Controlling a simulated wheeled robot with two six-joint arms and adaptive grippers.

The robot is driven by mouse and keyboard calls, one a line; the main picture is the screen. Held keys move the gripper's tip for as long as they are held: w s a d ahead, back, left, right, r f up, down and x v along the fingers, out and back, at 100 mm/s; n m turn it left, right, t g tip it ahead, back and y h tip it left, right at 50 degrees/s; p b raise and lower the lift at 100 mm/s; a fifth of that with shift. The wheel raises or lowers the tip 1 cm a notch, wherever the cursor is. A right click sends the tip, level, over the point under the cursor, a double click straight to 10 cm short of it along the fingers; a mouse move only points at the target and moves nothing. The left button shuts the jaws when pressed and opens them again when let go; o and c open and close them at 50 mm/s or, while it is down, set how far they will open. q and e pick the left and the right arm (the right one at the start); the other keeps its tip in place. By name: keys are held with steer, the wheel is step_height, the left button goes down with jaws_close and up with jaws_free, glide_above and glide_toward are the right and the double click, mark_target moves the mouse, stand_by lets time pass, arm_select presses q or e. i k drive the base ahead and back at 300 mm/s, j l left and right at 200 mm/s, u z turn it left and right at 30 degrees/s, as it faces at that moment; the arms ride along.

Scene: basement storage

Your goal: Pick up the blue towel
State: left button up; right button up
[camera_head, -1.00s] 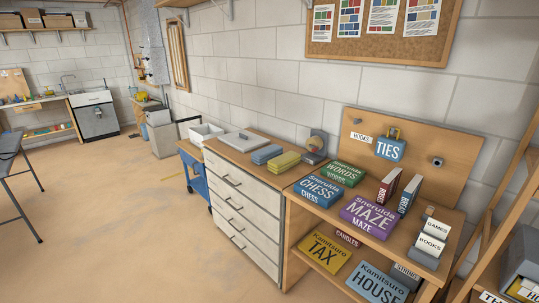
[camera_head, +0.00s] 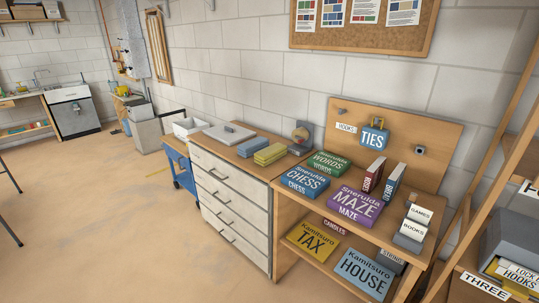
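The blue towel (camera_head: 252,147) is a folded grey-blue bundle. It lies on the wooden top of the white drawer cabinet (camera_head: 231,200), left of a folded yellow towel (camera_head: 270,154) and close beside it. Whether the two touch is hard to tell. Neither of my grippers is in the camera_head view.
A grey flat panel (camera_head: 228,134) lies left of the towels, and a grey device (camera_head: 301,138) stands to their right. A shelf table (camera_head: 398,238) with several game boxes adjoins the cabinet. A blue cart (camera_head: 183,172) stands at its left. The floor in front is open.

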mark_target(247, 149)
steer(key=i+j, duration=0.4)
steer(key=i, duration=0.15)
steer(key=i+j, duration=0.4)
steer(key=i, duration=0.2)
steer(key=u, duration=0.05)
